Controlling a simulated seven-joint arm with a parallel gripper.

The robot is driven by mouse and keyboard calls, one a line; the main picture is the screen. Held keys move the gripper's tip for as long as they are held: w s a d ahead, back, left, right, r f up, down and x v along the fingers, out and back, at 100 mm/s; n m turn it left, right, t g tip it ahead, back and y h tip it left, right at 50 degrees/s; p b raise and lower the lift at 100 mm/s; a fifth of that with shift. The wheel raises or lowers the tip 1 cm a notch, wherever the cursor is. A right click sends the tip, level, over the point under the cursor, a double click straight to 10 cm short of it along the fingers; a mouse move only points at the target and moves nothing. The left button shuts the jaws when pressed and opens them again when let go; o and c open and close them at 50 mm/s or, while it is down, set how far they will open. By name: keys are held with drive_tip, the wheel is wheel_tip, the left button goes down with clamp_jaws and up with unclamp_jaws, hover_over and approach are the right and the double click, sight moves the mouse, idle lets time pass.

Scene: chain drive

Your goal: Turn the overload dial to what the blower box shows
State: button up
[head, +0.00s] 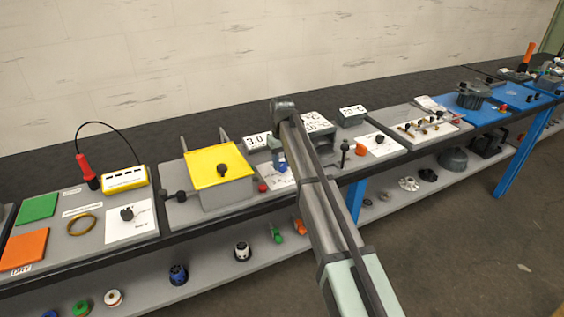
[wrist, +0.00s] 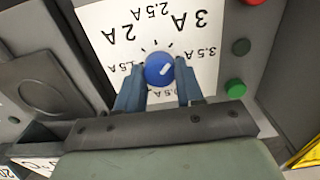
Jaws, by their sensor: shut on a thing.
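The overload dial is a blue round knob (wrist: 159,69) with a short white mark, on a white scale plate (wrist: 100,22). The plate reads upside down in the wrist view, with 1.5 A, 2 A, 2.5 A, 3 A and 3.5 A around the knob. The white mark sits slanted on the knob; I cannot tell which end is its pointer. My gripper (wrist: 159,84) has one finger on each side of the knob, shut on it. In the head view a small box shows a 3.0 card (head: 254,141); I cannot tell whether it is the blower box.
A red button (wrist: 254,2) and green buttons (wrist: 235,88) lie beside the scale plate. In the head view a yellow-topped box (head: 205,163) stands left of my arm. Cards with temperature readings (head: 318,122) stand behind it. A lower shelf (head: 205,268) holds loose parts.

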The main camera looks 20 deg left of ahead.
sight(282, 163)
idle(0.3)
drive_tip(key=o, duration=1)
drive_tip(key=shift+o, duration=0.2)
wheel_tip(282, 163, up, 14)
drive_tip(key=shift+f, duration=0.1)
